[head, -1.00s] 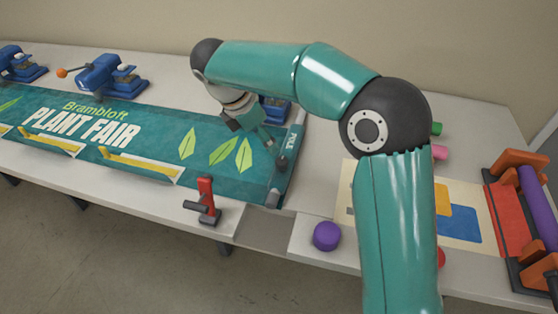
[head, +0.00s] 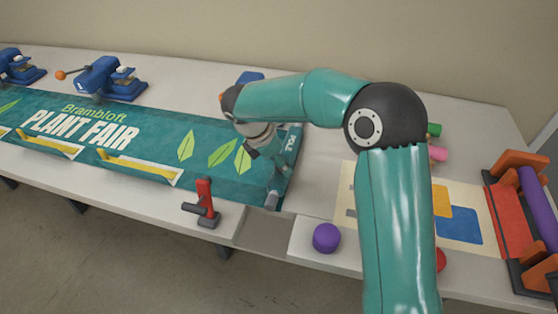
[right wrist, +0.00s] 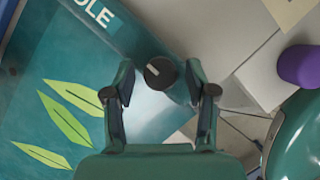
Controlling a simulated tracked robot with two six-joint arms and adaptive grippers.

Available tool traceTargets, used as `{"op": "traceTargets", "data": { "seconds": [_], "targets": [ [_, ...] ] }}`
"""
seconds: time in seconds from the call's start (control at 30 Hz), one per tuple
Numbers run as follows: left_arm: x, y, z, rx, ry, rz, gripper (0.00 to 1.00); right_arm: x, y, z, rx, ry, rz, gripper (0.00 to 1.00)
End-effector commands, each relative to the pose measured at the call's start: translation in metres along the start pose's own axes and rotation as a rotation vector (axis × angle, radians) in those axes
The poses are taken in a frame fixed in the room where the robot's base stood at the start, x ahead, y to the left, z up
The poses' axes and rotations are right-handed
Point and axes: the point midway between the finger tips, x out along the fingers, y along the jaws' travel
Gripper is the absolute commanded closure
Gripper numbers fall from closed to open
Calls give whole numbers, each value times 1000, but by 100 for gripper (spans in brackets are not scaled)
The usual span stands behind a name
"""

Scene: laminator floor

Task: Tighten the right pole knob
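The right pole knob (right wrist: 160,73) is a small dark round knob with a pale line across its top. It sits on the teal banner's (head: 100,133) right end, near the white "POLE" lettering. My right gripper (right wrist: 159,84) is open above it in the right wrist view, with one finger on either side and gaps between the fingers and the knob. In the head view my right gripper (head: 277,178) points down over the banner's end and hides the knob. My left gripper is not in view.
A red-handled clamp (head: 206,203) stands at the table's front edge, left of my gripper. A purple round object (head: 326,237) sits to the right, beyond a gap in the table front. A purple roller (head: 539,205) is far right.

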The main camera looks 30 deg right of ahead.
Motion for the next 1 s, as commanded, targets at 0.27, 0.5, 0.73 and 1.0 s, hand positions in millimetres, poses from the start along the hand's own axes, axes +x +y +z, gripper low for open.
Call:
{"op": "traceTargets", "data": {
  "seconds": [0.27,0.5,0.73,1.0],
  "targets": [
    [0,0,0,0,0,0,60,0,0,0,0,0,1,94],
    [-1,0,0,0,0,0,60,-1,0,0,10,0,-3,100],
    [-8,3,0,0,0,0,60,-2,1,0,73,1,-29,100],
    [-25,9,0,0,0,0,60,-3,2,1,247,1,-102,100]
  ]
}}
